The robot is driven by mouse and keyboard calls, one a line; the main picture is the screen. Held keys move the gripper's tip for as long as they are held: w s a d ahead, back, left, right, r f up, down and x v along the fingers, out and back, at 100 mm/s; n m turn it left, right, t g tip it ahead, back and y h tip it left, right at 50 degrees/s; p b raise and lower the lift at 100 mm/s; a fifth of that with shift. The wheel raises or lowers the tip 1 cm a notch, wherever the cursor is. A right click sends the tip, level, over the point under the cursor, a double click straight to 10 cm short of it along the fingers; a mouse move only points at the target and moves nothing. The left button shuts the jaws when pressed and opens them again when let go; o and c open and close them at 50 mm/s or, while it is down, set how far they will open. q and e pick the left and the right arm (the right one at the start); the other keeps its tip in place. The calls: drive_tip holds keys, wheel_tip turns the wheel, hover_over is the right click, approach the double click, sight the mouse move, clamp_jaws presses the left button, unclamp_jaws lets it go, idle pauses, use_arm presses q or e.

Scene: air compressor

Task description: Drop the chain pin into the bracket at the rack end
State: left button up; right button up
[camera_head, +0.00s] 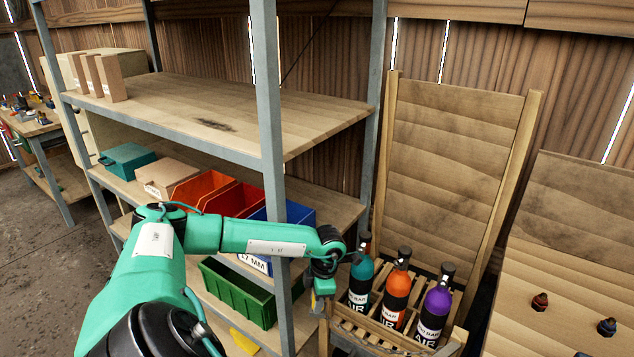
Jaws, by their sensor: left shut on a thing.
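My left arm reaches in from the lower left across the shelf. Its gripper (322,290) points down at the left end of the wooden bottle rack (372,331), beside the teal bottle (360,280). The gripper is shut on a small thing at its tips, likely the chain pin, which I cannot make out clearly. The bracket at the rack end cannot be told apart; the gripper covers that spot. An orange bottle (396,290) and a purple bottle (435,308) stand upright in the rack, to the right of the teal one. My right gripper is not in view.
A grey shelf post (272,150) stands close to the left of my gripper. Shelves hold a green bin (238,292), red bins (200,188) and a blue bin (298,212). A slatted wooden back (450,150) rises behind the bottles. A sloped board (580,230) stands at right.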

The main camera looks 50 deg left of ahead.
use_arm(q)
drive_tip(key=o, duration=1.1)
